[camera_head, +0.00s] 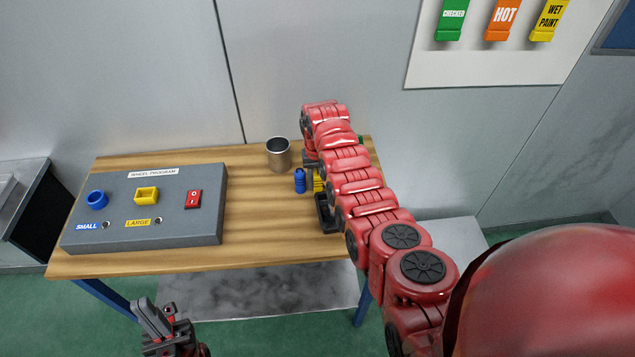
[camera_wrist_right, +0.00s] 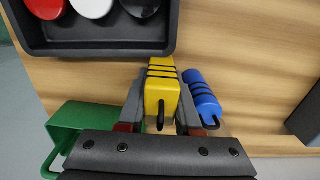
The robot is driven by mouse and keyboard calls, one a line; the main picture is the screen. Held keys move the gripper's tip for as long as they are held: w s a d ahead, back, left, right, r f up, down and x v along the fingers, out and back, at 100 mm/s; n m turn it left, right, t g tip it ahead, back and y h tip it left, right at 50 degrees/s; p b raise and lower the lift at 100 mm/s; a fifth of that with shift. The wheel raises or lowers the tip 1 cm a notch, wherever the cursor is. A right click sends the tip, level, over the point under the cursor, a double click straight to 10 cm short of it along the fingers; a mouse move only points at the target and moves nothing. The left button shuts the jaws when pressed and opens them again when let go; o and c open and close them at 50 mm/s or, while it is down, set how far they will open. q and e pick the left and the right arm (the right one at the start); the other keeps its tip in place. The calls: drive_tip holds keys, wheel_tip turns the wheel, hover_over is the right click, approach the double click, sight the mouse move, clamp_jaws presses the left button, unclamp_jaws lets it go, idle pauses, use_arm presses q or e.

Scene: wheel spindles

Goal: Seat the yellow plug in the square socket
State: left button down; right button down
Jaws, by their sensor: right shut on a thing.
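The yellow plug (camera_wrist_right: 161,92), a block with black bands and a black loop, sits between the fingers of my right gripper (camera_wrist_right: 159,88), which is shut on it. In the head view the yellow plug (camera_head: 318,183) is mostly hidden by my right arm; my right gripper (camera_head: 313,178) is over the table's right part. I cannot tell whether the plug touches the table. The yellow square socket (camera_head: 146,196) stands on the grey panel (camera_head: 185,228), above the LARGE label, well left of the plug. My left gripper (camera_head: 160,318) is in front of the table, empty; its opening is unclear.
A blue plug (camera_wrist_right: 203,95) lies close beside my right gripper. A black tray (camera_wrist_right: 100,48) with discs and a green container (camera_wrist_right: 75,120) are near. A metal cup (camera_head: 279,155) stands behind. The panel has a blue round socket (camera_head: 97,199) and a red switch (camera_head: 194,199).

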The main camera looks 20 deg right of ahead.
drive_tip(key=shift+f, duration=0.8)
drive_tip(key=shift+f, duration=0.2)
drive_tip(key=c, duration=0.9)
unclamp_jaws()
drive_tip(key=shift+r, duration=0.1)
drive_tip(key=shift+o, duration=0.2)
